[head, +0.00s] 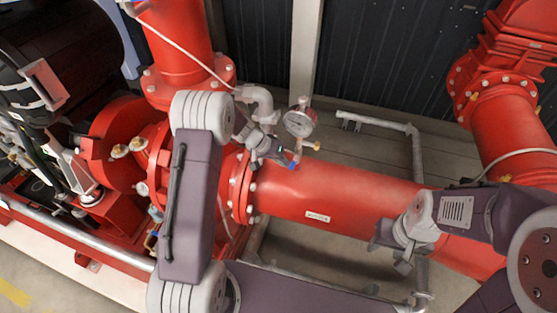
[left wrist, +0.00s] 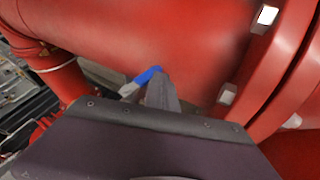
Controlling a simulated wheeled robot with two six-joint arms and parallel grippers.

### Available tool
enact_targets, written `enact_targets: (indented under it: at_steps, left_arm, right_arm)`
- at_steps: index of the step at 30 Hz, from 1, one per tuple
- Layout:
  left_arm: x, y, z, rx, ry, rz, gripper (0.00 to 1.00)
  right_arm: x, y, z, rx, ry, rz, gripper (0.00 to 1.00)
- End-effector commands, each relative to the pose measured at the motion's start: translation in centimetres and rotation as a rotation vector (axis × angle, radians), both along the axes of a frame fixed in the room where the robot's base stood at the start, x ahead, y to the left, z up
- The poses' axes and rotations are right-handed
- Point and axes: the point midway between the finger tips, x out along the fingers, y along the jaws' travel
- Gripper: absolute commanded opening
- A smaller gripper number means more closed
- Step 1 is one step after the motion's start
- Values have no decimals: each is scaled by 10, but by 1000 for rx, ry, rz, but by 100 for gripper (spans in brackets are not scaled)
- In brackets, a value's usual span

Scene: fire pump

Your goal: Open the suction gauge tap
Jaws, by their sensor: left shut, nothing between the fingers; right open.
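The suction gauge (head: 298,122) has a round white dial and stands above the red suction pipe (head: 335,195) in the head view. Below it is its small tap with a blue handle (head: 294,165). In the left wrist view the blue handle (left wrist: 149,75) shows just beyond my fingers, with a grey piece at its left end. My left gripper (head: 279,156) is shut and empty, its tip beside the blue handle; I cannot tell if they touch. It also shows in the left wrist view (left wrist: 162,90). My right gripper (head: 393,246) is open and empty, in front of the pipe.
A bolted red flange (head: 240,187) is left of the tap, and its bolts are close in the left wrist view. A brass fitting (head: 317,146) sits right of the gauge stem. A grey pipe frame (head: 416,155) stands behind the suction pipe.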

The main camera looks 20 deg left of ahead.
Motion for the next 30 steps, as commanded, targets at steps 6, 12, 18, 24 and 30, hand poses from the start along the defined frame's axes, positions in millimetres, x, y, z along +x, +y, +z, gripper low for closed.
enact_targets:
  at_steps: [6,12,18,24,30]
  left_arm:
    - [2,0,-18,-15,-1,2,0]
    - [1,-5,-19,-97,2,1,0]
    - [-1,-9,-12,-97,3,-1,0]
    - [-1,-9,-11,-97,3,0,0]
    - [-1,-9,-9,-96,2,0,0]
  right_arm:
    - [0,0,-39,0,0,0,49]
    - [0,0,-74,0,0,0,49]
    - [0,0,-80,0,0,0,49]
    - [0,0,-78,0,0,0,49]
    - [0,0,-77,0,0,0,49]
